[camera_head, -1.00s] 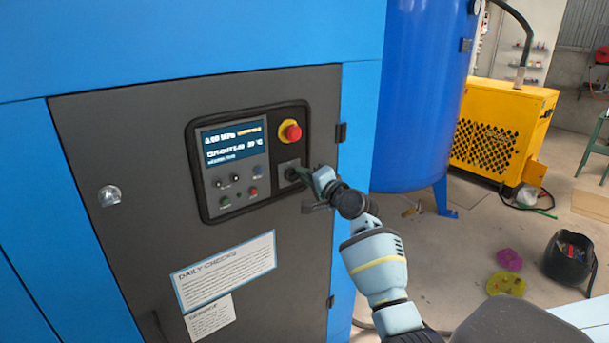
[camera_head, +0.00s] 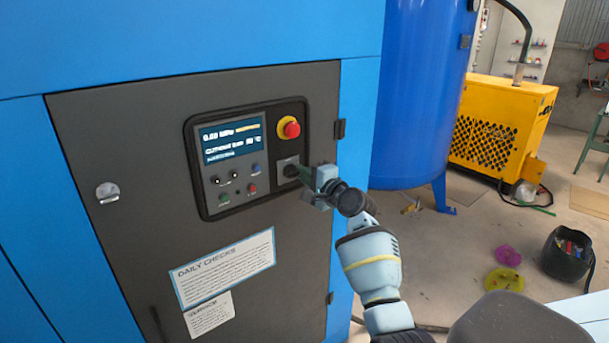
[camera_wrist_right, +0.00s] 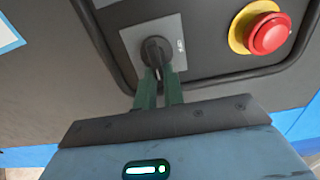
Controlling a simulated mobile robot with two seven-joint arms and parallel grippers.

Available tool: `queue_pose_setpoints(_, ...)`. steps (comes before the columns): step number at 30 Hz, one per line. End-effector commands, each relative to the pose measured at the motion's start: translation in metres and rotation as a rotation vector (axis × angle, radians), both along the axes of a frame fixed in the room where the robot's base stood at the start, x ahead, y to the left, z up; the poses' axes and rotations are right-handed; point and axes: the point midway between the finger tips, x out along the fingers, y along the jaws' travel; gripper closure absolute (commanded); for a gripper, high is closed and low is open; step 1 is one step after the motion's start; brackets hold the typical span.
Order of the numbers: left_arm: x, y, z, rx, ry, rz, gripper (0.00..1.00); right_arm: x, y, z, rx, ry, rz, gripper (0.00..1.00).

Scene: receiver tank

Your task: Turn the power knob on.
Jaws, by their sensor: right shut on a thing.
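The power knob is a black rotary knob (camera_head: 290,170) on a light grey square plate, at the lower right of the control panel (camera_head: 250,205). It also shows in the right wrist view (camera_wrist_right: 156,50), with a small white marking on the plate to its right. My right gripper (camera_head: 300,173) comes in from the right, and its green fingers (camera_wrist_right: 159,84) are shut on the knob's near end. The fingertips partly hide the knob's lower part. My left gripper is not in view.
A red emergency button (camera_head: 291,130) on a yellow ring sits just above the knob; it also shows in the wrist view (camera_wrist_right: 268,34). A lit display (camera_head: 231,139) and small buttons are to the left. A hinge (camera_head: 340,129) sticks out at the door's right edge.

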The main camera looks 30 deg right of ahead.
Motion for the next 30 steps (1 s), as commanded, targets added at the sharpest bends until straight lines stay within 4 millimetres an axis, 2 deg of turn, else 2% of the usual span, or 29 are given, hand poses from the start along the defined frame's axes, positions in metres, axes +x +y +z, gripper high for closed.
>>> queue_pose_setpoints(1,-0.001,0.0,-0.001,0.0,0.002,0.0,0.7,0.001,0.004,-0.006,0.004,0.011,0.009,1.0)
queue_pose_setpoints(4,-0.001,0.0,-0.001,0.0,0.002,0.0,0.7,0.001,0.004,-0.006,0.003,0.011,0.009,1.0)
queue_pose_setpoints(5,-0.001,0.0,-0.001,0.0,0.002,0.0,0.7,0.001,0.004,-0.006,0.003,0.011,0.009,0.86)
queue_pose_setpoints(9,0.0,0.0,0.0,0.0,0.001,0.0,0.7,0.001,0.004,-0.004,0.002,0.008,0.008,0.68)
queue_pose_setpoints(20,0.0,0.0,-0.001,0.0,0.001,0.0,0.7,-0.003,0.001,-0.001,0.0,0.002,0.003,0.68)
queue_pose_setpoints(26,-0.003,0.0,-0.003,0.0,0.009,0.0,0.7,-0.021,0.0,-0.003,-0.001,0.004,0.002,0.68)
queue_pose_setpoints(30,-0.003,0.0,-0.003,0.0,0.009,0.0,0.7,-0.041,-0.001,-0.002,-0.002,0.004,0.003,0.68)
